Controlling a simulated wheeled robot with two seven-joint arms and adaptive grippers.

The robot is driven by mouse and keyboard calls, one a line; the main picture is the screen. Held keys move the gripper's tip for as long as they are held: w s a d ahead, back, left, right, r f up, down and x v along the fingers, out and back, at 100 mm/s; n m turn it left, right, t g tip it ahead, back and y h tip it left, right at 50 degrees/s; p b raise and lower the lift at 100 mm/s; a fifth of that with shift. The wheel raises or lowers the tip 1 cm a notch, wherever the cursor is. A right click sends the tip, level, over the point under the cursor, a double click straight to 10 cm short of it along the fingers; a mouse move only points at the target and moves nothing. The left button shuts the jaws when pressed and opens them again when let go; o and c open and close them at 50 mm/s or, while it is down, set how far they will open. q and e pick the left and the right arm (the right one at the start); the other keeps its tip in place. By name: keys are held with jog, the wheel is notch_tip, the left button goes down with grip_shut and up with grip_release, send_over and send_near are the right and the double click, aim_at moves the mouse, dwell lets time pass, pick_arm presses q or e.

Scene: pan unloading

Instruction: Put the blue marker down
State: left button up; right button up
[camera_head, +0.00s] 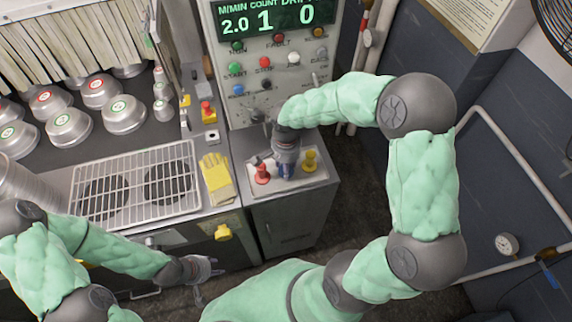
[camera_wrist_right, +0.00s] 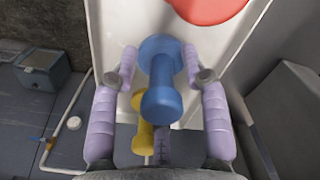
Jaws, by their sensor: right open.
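The blue marker (camera_head: 287,172) stands upright on the small cabinet top under my right gripper (camera_head: 286,160). In the right wrist view the blue marker (camera_wrist_right: 161,100) is between the two fingers of my right gripper (camera_wrist_right: 160,62). Those fingers are open, one on each side of it, with its base on the pale surface. My left gripper (camera_head: 205,268) hangs low at the front of the grill counter, away from the markers. It is small in view, and whether its fingers are apart is unclear.
A red marker (camera_head: 262,174) stands left of the blue one and a yellow marker (camera_head: 310,160) right of it, both close. The control panel (camera_head: 270,75) rises behind. Yellow gloves (camera_head: 216,178) and a wire rack (camera_head: 135,183) lie on the counter at left.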

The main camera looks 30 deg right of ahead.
pick_arm(q)
notch_tip(320, 180, up, 2)
jog(key=shift+p, duration=0.9)
pick_arm(e)
notch_tip(320, 180, up, 12)
